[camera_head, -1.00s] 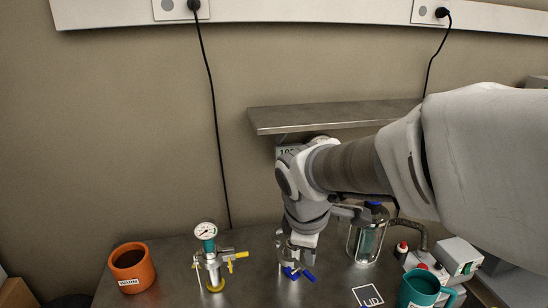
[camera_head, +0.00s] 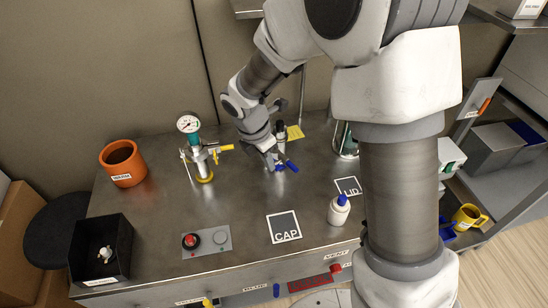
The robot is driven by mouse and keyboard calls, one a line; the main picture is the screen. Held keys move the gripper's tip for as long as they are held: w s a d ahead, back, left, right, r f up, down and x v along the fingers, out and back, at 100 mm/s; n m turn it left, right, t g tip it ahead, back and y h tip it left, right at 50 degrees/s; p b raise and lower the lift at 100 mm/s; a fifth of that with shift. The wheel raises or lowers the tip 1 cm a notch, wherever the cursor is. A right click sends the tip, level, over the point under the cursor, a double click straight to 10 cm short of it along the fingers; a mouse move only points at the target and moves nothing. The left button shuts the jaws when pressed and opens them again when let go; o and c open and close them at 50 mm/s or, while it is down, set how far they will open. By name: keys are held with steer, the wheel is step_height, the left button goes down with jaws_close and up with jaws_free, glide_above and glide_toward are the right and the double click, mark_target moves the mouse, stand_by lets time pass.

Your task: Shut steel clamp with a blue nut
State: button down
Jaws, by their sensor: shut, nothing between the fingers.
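The steel clamp with the blue nut (camera_head: 281,166) is on the steel bench, right of the gauge fitting. A blue handle sticks out to its right. My gripper (camera_head: 271,158) is shut and empty, pointing down right at the clamp's left and upper side. It hides part of the clamp, so I cannot tell whether the fingers touch it or whether the clamp is open or closed. A dark-topped steel cylinder (camera_head: 280,133) stands just behind the clamp.
A gauge fitting with a yellow handle (camera_head: 224,148) and an orange WASH-type pot (camera_head: 122,163) stand to the left. A black bin (camera_head: 103,249), a red-button panel (camera_head: 206,241), a CAP mark (camera_head: 284,227) and a white bottle (camera_head: 339,209) are nearer.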

mark_target(278, 158)
steer(key=w+d+f, duration=0.3)
steer(key=d+f, duration=0.1)
steer(key=f, duration=0.2)
steer(key=shift+w+d+f+b, duration=0.25)
steer(key=shift+d+f+b, duration=0.05)
steer(key=shift+d+f, duration=0.05)
